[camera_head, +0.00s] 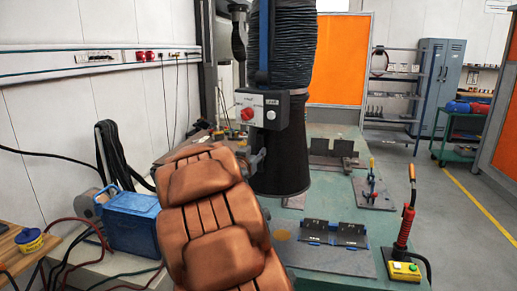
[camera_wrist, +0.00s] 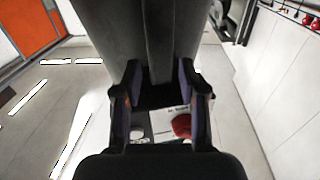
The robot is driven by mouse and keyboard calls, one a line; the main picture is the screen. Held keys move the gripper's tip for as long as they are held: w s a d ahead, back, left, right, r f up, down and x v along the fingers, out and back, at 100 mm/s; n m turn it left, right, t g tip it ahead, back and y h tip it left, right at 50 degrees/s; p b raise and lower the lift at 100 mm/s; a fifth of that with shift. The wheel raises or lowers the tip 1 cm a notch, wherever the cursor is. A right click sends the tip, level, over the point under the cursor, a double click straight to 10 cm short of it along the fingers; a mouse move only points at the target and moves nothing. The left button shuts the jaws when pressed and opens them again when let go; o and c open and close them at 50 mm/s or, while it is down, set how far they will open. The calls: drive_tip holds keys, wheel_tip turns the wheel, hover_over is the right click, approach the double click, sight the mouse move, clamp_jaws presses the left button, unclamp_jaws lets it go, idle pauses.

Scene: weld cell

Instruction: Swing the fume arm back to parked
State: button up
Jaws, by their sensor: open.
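The fume arm shows in the head view as a black ribbed hose (camera_head: 295,45) running down to a dark flared hood (camera_head: 281,160) over the green bench. A blue upright bar (camera_head: 263,45) runs beside the hose. A grey and black box (camera_head: 271,108) with a red knob (camera_head: 248,114) sits at the hood's upper left. In the wrist view my gripper (camera_wrist: 160,100) is open, with a dark smooth surface, apparently the hood (camera_wrist: 150,40), beyond and between its fingers. The red knob (camera_wrist: 181,125) shows between the fingers. I cannot tell whether the fingers touch anything. My arm hides the hood's lower left in the head view.
The green bench (camera_head: 345,215) carries black angle fixtures (camera_head: 330,233), a clamp (camera_head: 372,182) and a red-handled torch (camera_head: 405,225) by a yellow box (camera_head: 404,270). A blue case (camera_head: 130,222) stands at left. Floor is free at right.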

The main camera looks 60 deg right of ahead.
sight(259, 148)
drive_tip(key=shift+p+x, duration=0.3)
drive_tip(key=shift+x, duration=1.8)
clamp_jaws()
